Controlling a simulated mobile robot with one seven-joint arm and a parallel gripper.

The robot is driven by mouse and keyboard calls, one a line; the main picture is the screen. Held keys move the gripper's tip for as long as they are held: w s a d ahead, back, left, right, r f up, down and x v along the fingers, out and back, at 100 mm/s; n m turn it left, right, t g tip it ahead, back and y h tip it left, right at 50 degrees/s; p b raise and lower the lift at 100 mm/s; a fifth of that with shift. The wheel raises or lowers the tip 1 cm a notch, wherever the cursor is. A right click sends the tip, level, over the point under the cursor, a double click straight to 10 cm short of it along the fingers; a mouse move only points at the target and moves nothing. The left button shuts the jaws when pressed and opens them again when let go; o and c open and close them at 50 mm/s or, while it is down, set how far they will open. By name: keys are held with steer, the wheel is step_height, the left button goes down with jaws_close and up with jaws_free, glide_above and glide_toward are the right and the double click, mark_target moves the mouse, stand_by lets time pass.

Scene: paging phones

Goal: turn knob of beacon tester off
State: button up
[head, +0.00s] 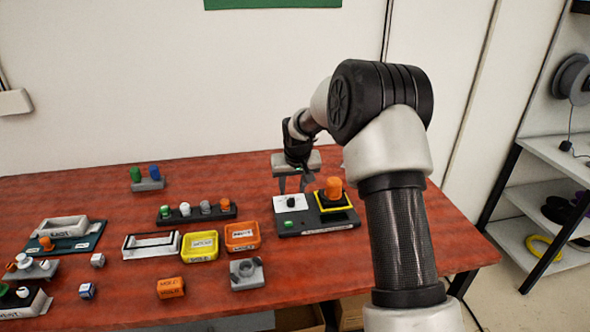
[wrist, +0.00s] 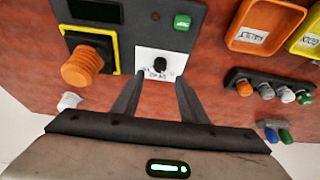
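The beacon tester is a dark box (head: 312,228) at the right of the table, also seen in the wrist view (wrist: 128,45). Its small black knob (wrist: 160,64) sits on a white plate (wrist: 146,57), with markings too small to read. An orange beacon (head: 333,187) stands in a yellow-framed socket beside the plate; it also shows in the wrist view (wrist: 82,70). My gripper (head: 293,187) points down above the knob. In the wrist view, its two fingers (wrist: 160,76) are apart and empty, with the knob just beyond and between their tips. Contact cannot be made out.
A green button or light (wrist: 182,22) is on the tester. Left of it are an orange bin (head: 242,237), a yellow bin (head: 200,247) and a dark rack (head: 196,215) of colored knobs. A grey block (head: 247,274) lies in front. Open shelves (head: 555,150) stand right of the table.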

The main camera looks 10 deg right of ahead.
steer(key=v, duration=1)
steer(key=shift+r, duration=0.4)
steer(key=shift+s, duration=0.15)
